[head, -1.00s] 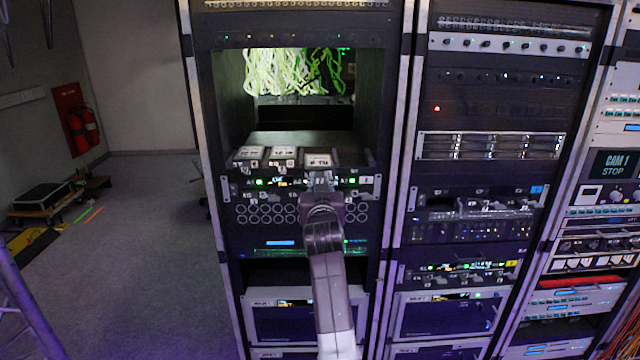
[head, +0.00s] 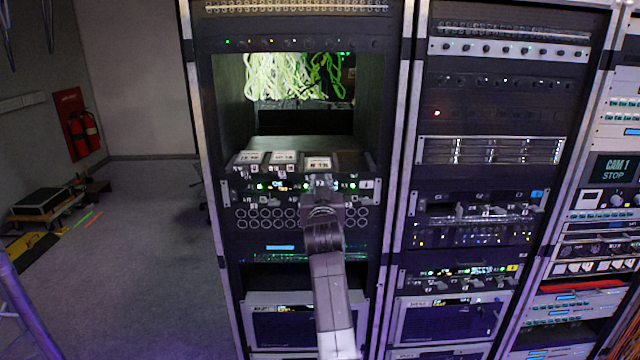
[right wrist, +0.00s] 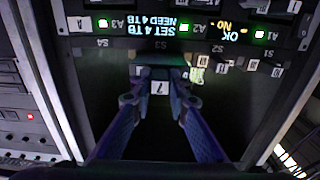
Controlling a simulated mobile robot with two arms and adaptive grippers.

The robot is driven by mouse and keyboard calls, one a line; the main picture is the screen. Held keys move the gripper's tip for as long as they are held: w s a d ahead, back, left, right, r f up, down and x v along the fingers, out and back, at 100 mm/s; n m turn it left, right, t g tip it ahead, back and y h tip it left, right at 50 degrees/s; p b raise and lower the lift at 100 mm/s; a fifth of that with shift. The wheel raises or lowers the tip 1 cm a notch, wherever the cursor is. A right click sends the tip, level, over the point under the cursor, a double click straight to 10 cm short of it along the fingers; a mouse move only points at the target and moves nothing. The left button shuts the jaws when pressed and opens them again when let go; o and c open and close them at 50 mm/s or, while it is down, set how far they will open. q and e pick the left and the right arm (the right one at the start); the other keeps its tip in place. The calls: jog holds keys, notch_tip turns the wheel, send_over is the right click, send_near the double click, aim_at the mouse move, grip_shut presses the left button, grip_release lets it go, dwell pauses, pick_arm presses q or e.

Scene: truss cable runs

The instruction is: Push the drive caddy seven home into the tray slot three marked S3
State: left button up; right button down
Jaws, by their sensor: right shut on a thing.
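Drive caddy seven (head: 318,163), dark with a white top label, sits in the tray (head: 366,184) to the right of two similar caddies in the head view. My right gripper (head: 322,184) is at its front, with the arm rising from below. In the right wrist view, which is upside down, the white tag 7 (right wrist: 159,88) shows between the fingers of my right gripper (right wrist: 159,74), shut on the caddy's front. The S3 mark is small near the fingertips. How deep the caddy sits is hard to tell. My left gripper is out of view.
Two other caddies (head: 249,157) (head: 284,157) stand at the left of the tray. The bay above holds hanging pale green cables (head: 295,76). Round connectors (head: 265,218) fill the panel below. Small lit displays (right wrist: 170,27) show in the wrist view.

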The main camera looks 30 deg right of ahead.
aim_at(319, 173)
jog(key=shift+r, duration=0.1)
jog(key=shift+b+x, duration=1.45)
jog(key=shift+x, duration=1.55)
jog(key=shift+d, duration=0.1)
jog(key=shift+w+d+b, duration=0.35)
jog(key=shift+w+b, duration=0.15)
jog(key=shift+w, duration=0.1)
jog(key=c, duration=1.8)
grip_release()
jog(key=shift+c, duration=0.2)
jog(key=shift+o, duration=0.4)
jog(key=shift+s+a, duration=0.3)
jog(key=shift+s, duration=0.15)
jog(key=v, duration=1.1)
